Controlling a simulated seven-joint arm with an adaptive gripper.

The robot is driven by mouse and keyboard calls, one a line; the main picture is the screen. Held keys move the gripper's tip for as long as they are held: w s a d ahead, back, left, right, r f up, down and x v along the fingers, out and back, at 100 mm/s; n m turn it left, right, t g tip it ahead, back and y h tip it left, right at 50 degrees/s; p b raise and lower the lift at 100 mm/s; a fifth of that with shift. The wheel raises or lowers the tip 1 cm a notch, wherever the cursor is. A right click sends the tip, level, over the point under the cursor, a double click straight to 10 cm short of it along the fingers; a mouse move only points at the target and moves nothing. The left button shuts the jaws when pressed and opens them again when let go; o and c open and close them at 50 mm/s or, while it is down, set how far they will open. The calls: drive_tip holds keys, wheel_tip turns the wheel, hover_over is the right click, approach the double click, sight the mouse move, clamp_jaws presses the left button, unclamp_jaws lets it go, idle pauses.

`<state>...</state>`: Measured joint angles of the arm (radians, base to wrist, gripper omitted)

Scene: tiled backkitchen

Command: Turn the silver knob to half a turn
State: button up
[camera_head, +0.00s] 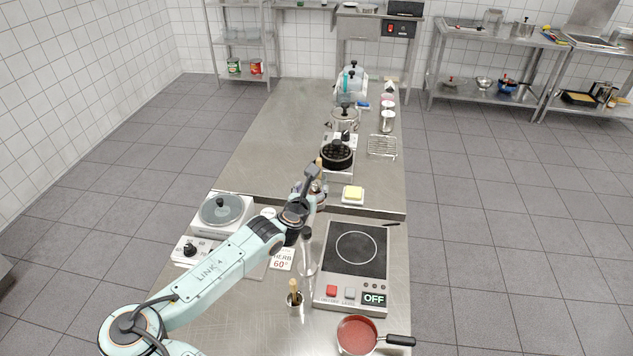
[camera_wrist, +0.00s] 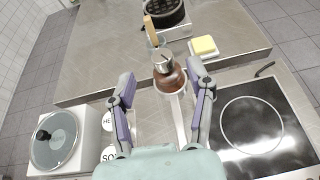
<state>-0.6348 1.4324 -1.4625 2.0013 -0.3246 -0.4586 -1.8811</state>
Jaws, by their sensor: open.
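A small silver, knob-like top (camera_wrist: 162,62) sits above a rounded reddish-brown body (camera_wrist: 168,82) in the wrist view. It is the nearest match to the silver knob, though its exact shape is hard to make out. My gripper (camera_wrist: 161,76) is open, one finger to the left and one to the right of this item, with visible gaps on both sides. I see no contact. In the head view my gripper (camera_head: 315,192) is over the counter's middle, and my arm partly hides the item there.
A butter dish (camera_head: 353,194) stands right of the item, and a wooden-handled tool (camera_wrist: 151,30) stands behind it. An induction hob reading OFF (camera_head: 351,262) lies at right. A white hot plate (camera_head: 222,211) stands at left. A clear bottle (camera_head: 307,255) is close to my arm.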

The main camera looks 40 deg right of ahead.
sight(316, 183)
drive_tip(key=x, duration=0.5)
drive_tip(key=shift+w+d+f, duration=0.2)
drive_tip(key=shift+d+f, duration=0.05)
clamp_jaws()
